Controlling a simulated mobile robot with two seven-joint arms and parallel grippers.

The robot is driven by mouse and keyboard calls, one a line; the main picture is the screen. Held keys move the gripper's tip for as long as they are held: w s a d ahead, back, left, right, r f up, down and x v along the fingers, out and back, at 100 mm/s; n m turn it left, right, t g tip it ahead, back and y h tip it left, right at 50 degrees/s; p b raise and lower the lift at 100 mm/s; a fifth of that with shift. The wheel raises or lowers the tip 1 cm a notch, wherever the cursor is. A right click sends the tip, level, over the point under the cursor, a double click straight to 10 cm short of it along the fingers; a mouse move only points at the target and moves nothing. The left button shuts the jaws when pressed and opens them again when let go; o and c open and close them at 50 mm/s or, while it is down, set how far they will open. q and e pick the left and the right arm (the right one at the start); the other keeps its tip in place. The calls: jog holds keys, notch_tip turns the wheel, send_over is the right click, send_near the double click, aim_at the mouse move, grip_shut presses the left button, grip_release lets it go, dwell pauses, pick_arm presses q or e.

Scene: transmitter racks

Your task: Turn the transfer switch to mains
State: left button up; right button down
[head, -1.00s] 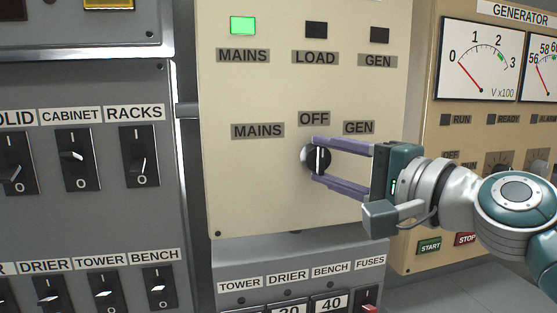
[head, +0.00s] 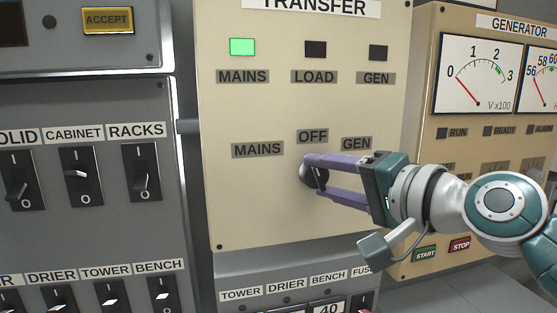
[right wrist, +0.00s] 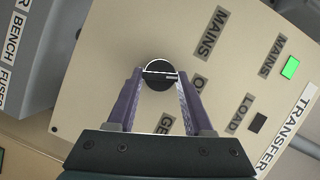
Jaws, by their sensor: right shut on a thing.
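The transfer switch is a round black knob (head: 306,174) on the cream transfer panel (head: 260,205), below the labels MAINS (head: 257,149), OFF (head: 312,136) and GEN (head: 356,143). My right gripper (head: 316,177) is shut on the knob, one purple finger on its upper side and one on its lower side. In the right wrist view the knob (right wrist: 158,78) sits between the fingertips, its bar pointing roughly at the OFF label. The fingers partly hide the knob in the head view. The green lamp (head: 242,47) over MAINS is lit; the LOAD and GEN lamps are dark. My left gripper is not in view.
A grey panel with several rocker switches (head: 81,176) stands at the left. The generator panel (head: 425,120) with gauges and START (head: 425,254) and STOP (head: 459,245) buttons is at the right, behind my right arm. A fuse panel (head: 235,270) lies below.

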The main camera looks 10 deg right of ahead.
jog(key=n+h+p, duration=0.1)
jog(key=n+p, duration=0.1)
jog(key=p, duration=0.1)
jog(key=r+n+g+p, duration=0.1)
jog(key=n+p, duration=0.1)
jog(key=p, duration=0.1)
jog(key=shift+a+h, duration=0.1)
jog(key=shift+h, duration=0.3)
jog(key=shift+a+f+n+h+p, duration=0.15)
jog(key=shift+n+h+p, duration=0.45)
jog(key=shift+n+p, duration=0.45)
jog(key=shift+c, duration=1.6)
grip_release()
jog(key=shift+f, duration=0.1)
jog(key=shift+s, duration=0.15)
jog(key=b+v, duration=0.1)
jog(key=v, duration=0.8)
jog(key=shift+s+r, duration=0.25)
jog(key=shift+s, duration=0.05)
